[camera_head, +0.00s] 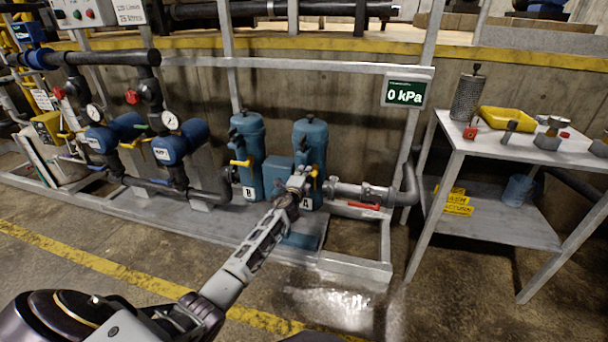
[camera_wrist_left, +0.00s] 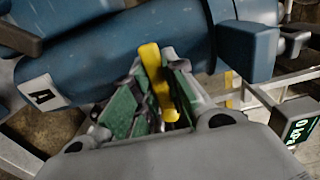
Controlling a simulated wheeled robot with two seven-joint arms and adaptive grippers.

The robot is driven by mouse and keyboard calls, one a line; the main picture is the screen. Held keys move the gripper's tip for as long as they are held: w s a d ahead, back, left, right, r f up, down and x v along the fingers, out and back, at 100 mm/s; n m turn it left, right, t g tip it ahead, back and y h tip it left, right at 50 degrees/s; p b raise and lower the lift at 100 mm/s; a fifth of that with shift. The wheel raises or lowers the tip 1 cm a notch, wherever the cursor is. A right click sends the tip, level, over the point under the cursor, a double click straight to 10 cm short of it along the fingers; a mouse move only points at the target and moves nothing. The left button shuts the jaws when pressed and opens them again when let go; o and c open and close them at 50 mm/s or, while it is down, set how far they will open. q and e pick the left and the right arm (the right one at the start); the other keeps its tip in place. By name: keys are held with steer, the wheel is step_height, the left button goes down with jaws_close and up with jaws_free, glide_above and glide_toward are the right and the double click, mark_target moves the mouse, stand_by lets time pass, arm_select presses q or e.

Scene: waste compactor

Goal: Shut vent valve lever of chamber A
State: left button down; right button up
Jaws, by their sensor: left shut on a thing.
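Chamber A (camera_head: 310,138) is the right one of two upright blue cylinders and bears a white "A" label (camera_head: 306,203). In the left wrist view, chamber A (camera_wrist_left: 120,55) fills the upper part, with its label at the left. Its yellow lever (camera_head: 314,174) shows beside my left gripper (camera_head: 298,183) at the front of the cylinder. In the left wrist view, the yellow lever (camera_wrist_left: 150,58) lies between the green-padded fingers of my left gripper (camera_wrist_left: 152,92), which is shut on it. The fingers partly hide the lever. My right gripper is not in view.
Chamber B (camera_head: 247,135) stands left of chamber A, with its own yellow lever (camera_head: 241,163). A pipe with a red handle (camera_head: 363,206) runs to the right. A display (camera_head: 405,93) reads 0 kPa. A metal table (camera_head: 490,140) with parts stands at the right.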

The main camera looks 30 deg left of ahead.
arm_select(q)
steer(key=shift+d, duration=0.1)
steer(key=c, duration=1.4)
jaws_free()
steer(key=shift+s, duration=0.15)
steer(key=shift+v, duration=5.85)
steer(key=shift+f, duration=0.1)
